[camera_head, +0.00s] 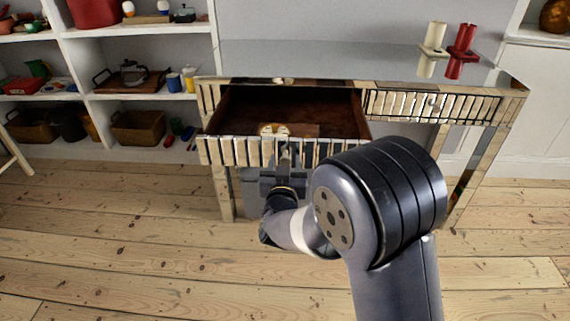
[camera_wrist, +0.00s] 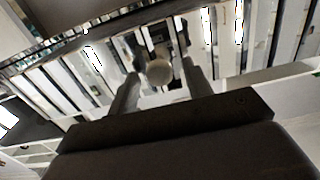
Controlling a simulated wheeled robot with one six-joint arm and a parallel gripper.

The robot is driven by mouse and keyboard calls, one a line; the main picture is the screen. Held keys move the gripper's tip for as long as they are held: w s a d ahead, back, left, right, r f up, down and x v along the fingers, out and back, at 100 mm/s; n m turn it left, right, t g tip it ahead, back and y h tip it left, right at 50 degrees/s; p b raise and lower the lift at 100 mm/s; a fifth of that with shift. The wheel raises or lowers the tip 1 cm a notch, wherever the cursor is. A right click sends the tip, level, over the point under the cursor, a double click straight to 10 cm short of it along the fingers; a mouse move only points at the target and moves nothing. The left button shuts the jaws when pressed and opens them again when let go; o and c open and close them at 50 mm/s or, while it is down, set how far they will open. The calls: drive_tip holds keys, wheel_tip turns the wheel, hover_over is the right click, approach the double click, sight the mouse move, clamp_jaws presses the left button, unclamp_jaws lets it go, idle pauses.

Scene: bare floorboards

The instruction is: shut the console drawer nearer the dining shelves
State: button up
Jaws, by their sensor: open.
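The mirrored console (camera_head: 515,92) has two slatted drawers side by side. The left drawer (camera_head: 225,151), on the side of the shelves, is pulled out and shows its dark brown inside. The right drawer (camera_head: 400,103) is shut. My gripper (camera_head: 284,160) is at the middle of the open drawer's front, from the room side. In the wrist view its two fingers stand apart on either side of a round knob (camera_wrist: 159,72) on the slatted front (camera_wrist: 85,75). Whether the fingers touch the knob cannot be told. My arm hides part of the console's lower front.
White shelves (camera_head: 70,47) with baskets, cups and a tray stand at the left. A cream holder (camera_head: 432,50) and a red holder (camera_head: 462,52) stand on the console top at the right. The floorboards (camera_head: 120,230) in front are clear.

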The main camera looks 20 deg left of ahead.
drive_tip(key=shift+c, duration=0.2)
clamp_jaws()
idle(0.3)
